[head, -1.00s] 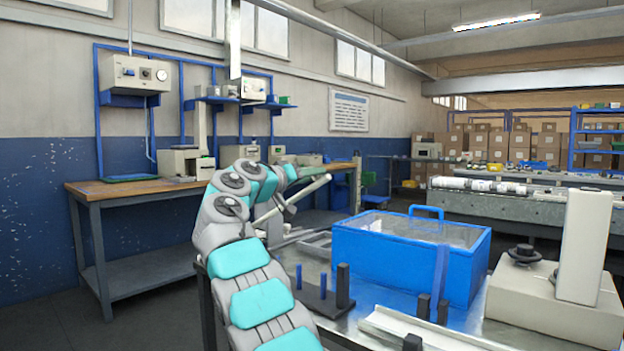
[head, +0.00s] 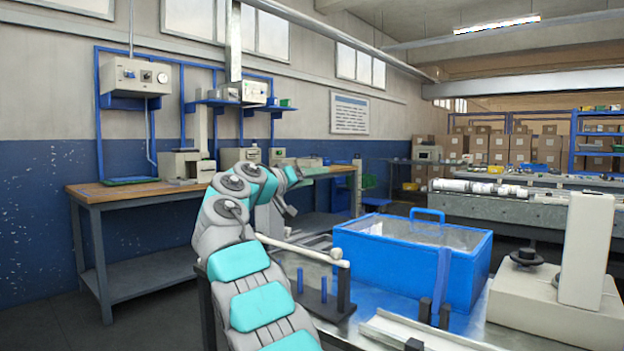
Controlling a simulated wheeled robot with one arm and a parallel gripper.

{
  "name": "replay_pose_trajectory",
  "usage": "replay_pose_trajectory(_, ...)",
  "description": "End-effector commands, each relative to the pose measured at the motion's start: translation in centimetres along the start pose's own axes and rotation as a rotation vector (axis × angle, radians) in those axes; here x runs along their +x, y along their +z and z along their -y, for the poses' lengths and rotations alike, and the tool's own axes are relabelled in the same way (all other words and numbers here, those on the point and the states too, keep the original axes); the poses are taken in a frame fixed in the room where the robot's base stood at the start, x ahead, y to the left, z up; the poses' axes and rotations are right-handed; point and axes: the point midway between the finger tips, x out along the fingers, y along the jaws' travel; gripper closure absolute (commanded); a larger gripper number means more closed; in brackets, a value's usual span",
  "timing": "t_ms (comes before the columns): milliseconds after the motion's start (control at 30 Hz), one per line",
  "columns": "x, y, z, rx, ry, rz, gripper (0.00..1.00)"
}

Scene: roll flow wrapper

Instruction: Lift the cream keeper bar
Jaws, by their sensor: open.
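The cream keeper bar (head: 300,247) is a thin pale rod with a rounded knob at its right end. It slopes slightly down to the right, and its knob end is at the top of a black post (head: 344,288). Its left end is hidden behind my arm. My gripper (head: 290,210) is small in the view, above and behind the bar, and appears apart from it. It is open, with nothing visible in it; its fingers are hard to make out.
A blue bin (head: 405,262) with a clear top and handle stands right of the bar. Blue pegs (head: 323,290) stand under the bar on a dark base. A cream machine with an upright column (head: 586,250) is at the right. A wooden-topped bench (head: 130,195) stands at the left.

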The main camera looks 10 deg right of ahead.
Motion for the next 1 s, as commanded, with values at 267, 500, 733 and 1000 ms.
replay_pose_trajectory(267, -1.0, 0.0, 0.0, 0.0, -0.001, -0.002, 0.35)
replay_pose_trajectory(500, -4.4, 0.2, 0.1, -0.001, 0.001, -0.001, 0.35)
replay_pose_trajectory(733, -7.5, 0.0, 0.1, 0.0, 0.0, -0.003, 0.35)
replay_pose_trajectory(1000, -7.8, 0.0, 0.1, 0.0, 0.0, 0.0, 0.35)
